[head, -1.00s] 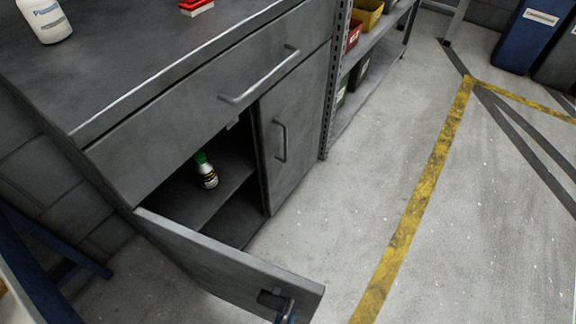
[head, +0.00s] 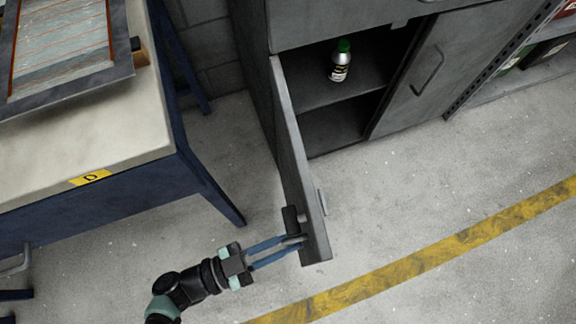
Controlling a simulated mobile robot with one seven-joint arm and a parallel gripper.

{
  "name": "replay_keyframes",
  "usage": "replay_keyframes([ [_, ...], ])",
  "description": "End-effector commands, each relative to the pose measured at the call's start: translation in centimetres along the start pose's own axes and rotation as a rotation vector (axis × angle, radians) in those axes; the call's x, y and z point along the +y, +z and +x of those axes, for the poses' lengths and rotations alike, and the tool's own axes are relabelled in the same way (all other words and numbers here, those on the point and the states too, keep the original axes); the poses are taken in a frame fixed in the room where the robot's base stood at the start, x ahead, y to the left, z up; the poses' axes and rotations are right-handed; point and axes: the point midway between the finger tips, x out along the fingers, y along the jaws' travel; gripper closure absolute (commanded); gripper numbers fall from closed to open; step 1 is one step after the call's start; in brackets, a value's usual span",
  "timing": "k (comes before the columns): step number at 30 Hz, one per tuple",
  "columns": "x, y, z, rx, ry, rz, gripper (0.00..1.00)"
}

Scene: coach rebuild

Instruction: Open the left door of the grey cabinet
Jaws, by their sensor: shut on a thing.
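The grey cabinet (head: 350,20) stands at the top of the head view. Its left door (head: 290,150) stands wide open, swung out toward the camera from its left hinge side. My gripper (head: 292,243) is shut on the door's handle (head: 291,222) near the door's free end. The cabinet's right door (head: 425,75) is closed. Inside the open side, a small bottle (head: 340,62) with a green cap stands upright on a shelf.
A workbench (head: 100,140) with blue legs and a framed panel (head: 65,45) on top stands at the left, close to the open door. A shelving rack (head: 500,72) is at the upper right. Floor with a yellow line (head: 440,250) is clear at the right.

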Motion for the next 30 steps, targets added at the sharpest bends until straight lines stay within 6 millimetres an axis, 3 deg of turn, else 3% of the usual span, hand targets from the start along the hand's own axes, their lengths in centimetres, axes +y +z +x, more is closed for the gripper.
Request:
replay_keyframes([
  [4,-0.2,0.1,-0.1,-0.005,-0.009,0.000,1.00],
  [5,-0.2,0.1,-0.1,-0.005,-0.009,0.000,0.80],
  [9,-0.2,0.1,0.0,-0.003,-0.007,0.000,0.55],
  [20,-0.1,0.1,-0.4,-0.004,-0.004,0.000,0.55],
  [23,-0.1,0.1,-1.6,-0.005,-0.005,-0.001,0.55],
  [30,-0.1,0.2,-6.8,-0.008,-0.005,-0.002,0.55],
])
